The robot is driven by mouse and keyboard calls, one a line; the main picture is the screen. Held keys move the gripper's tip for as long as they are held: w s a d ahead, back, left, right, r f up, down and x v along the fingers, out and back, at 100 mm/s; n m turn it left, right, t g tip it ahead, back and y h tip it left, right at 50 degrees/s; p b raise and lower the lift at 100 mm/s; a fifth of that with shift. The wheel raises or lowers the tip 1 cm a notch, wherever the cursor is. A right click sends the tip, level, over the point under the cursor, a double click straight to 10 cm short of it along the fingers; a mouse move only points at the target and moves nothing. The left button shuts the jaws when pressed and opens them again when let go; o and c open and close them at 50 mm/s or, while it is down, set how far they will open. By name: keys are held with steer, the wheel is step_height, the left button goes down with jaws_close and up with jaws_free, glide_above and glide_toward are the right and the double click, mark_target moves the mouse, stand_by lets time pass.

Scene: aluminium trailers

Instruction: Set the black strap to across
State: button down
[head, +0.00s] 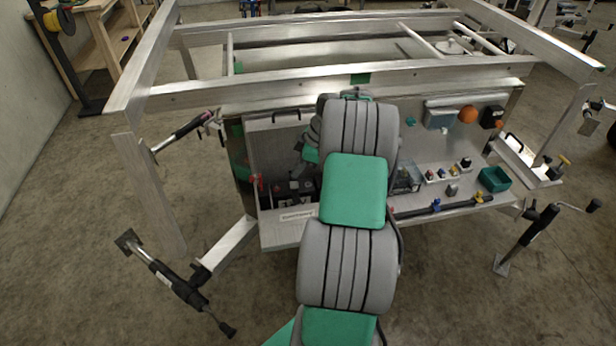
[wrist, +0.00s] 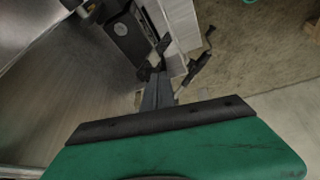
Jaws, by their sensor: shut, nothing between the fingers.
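I cannot single out the black strap for certain in either view. Dark parts stand at the left of the open trailer box (head: 285,215) in the head view, partly behind my arm. A black box (wrist: 125,38) shows in the wrist view, just beyond my gripper (wrist: 158,76). My gripper is shut and holds nothing. Its tips look close to the black box, but I cannot tell whether they touch. In the head view my arm hides most of my gripper.
Aluminium frame rails (head: 330,88) run above the box. A teal bin (head: 494,179) and several small coloured parts sit at right. A blue-grey case (head: 452,113) and an orange ball (head: 467,114) are above them. A jack leg (head: 178,286) stands front left. The front floor is partly clear.

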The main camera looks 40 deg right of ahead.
steer(key=shift+w+d+f+b, duration=0.2)
steer(key=shift+w+d, duration=0.1)
steer(key=shift+w, duration=0.25)
steer(key=shift+w+d+f+b, duration=0.15)
steer(key=shift+w+d, duration=0.1)
steer(key=shift+w, duration=0.25)
steer(key=shift+r, duration=0.1)
steer(key=d+r+p, duration=0.3)
steer(key=d+r, duration=0.1)
steer(key=r, duration=0.7)
steer(key=shift+s+r, duration=0.2)
steer(key=shift+r, duration=0.05)
